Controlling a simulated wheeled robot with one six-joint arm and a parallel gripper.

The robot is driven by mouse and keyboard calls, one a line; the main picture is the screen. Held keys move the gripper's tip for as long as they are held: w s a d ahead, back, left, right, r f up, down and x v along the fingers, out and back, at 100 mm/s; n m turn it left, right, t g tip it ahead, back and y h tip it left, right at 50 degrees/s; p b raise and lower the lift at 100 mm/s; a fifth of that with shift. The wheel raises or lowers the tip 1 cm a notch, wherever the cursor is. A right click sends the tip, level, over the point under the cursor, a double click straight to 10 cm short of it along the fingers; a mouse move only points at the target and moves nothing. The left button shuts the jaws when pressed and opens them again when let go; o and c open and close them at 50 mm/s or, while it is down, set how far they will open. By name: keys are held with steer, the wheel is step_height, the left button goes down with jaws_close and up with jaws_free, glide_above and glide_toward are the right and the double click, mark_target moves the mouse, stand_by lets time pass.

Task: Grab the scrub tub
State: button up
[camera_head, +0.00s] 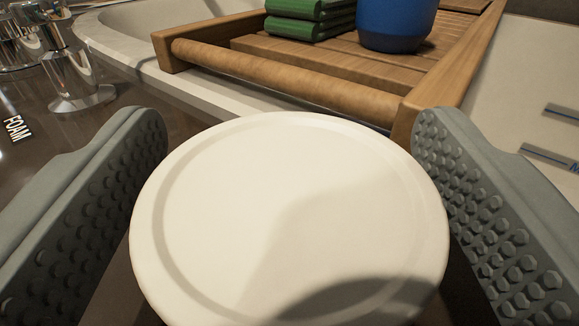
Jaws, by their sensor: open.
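A round white lid (290,215) fills the lower middle of the view; it looks like the top of the scrub tub, whose side is hidden beneath it. My gripper (288,150) is open, with one grey studded finger on the left of the lid and the other on the right. A narrow gap shows between the left finger and the rim. The right finger is very close to the rim, and I cannot tell whether it touches.
Behind the lid, a wooden rack (290,82) lies across a white basin (125,50). It carries folded green cloths (310,18) and a blue cup (395,22). Chrome fittings (75,70) stand at left. A partly hidden item lettered "FOAM" (17,128) is at far left.

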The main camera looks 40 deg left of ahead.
steer(key=c, duration=0.8)
